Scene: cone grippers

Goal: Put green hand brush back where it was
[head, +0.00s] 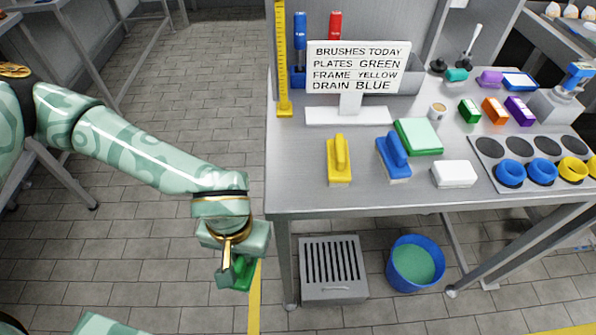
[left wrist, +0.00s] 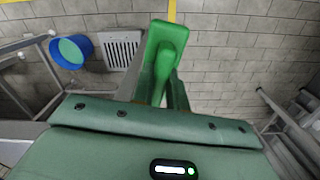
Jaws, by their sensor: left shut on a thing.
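The green hand brush (left wrist: 165,58) is held in my left gripper (left wrist: 160,98), whose fingers are shut on its handle in the left wrist view. In the head view the brush (head: 241,274) shows only partly below my left gripper (head: 236,262), which hangs over the floor to the left of the table. On the table (head: 300,196) lie a yellow hand brush (head: 340,160) and, to its right, a blue hand brush (head: 394,156). The sign (head: 358,68) reads "brushes today", plates green, frame yellow, drain blue. My right gripper is not in view.
A green pad (head: 418,136) and a white block (head: 454,174) lie right of the blue brush. A round-holed rack (head: 484,169) is at the right. Below stand a grated drain box (head: 333,290) and a blue bucket (head: 395,277). The table's front-left area is bare.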

